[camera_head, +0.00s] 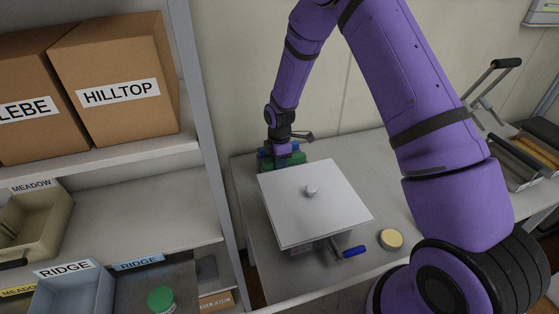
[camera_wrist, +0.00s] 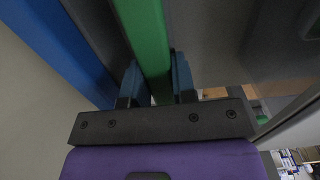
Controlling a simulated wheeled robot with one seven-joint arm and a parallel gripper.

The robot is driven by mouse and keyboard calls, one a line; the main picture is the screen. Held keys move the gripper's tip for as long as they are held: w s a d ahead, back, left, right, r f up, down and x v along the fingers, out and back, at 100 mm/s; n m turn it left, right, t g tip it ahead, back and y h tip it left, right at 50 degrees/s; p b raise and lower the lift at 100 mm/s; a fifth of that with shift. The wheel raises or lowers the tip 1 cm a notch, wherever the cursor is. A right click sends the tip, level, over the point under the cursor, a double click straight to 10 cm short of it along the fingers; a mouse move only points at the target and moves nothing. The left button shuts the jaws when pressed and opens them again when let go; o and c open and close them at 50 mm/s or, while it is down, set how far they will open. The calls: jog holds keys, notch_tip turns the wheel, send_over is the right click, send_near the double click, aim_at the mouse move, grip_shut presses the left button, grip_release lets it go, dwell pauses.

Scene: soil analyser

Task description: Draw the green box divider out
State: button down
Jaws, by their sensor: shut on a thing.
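The green box divider (camera_wrist: 146,35) runs as a long strip up the wrist view, between the two dark fingers of my gripper (camera_wrist: 156,72). My gripper is shut on it. In the head view, my gripper (camera_head: 280,153) is at the back of the table, behind a box with a flat white lid (camera_head: 315,210). A bit of green (camera_head: 296,159) shows beside it there. The lower part of the divider is hidden by the lid and my gripper. A blue strip (camera_wrist: 58,45) runs to the left of the green one in the wrist view, apart from it.
The lid has a round knob (camera_head: 311,190). A blue-handled tool (camera_head: 354,251) and a round pale-topped item (camera_head: 391,240) lie at the front. Shelves with cartons (camera_head: 115,110) and a blue-grey bin (camera_head: 70,293) stand left. Trays (camera_head: 520,160) stand right. The table right of the lid is mostly clear.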

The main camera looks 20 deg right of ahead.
jog(key=shift+r, duration=0.75)
dwell(0.4)
notch_tip(320, 180, up, 9)
dwell(1.9)
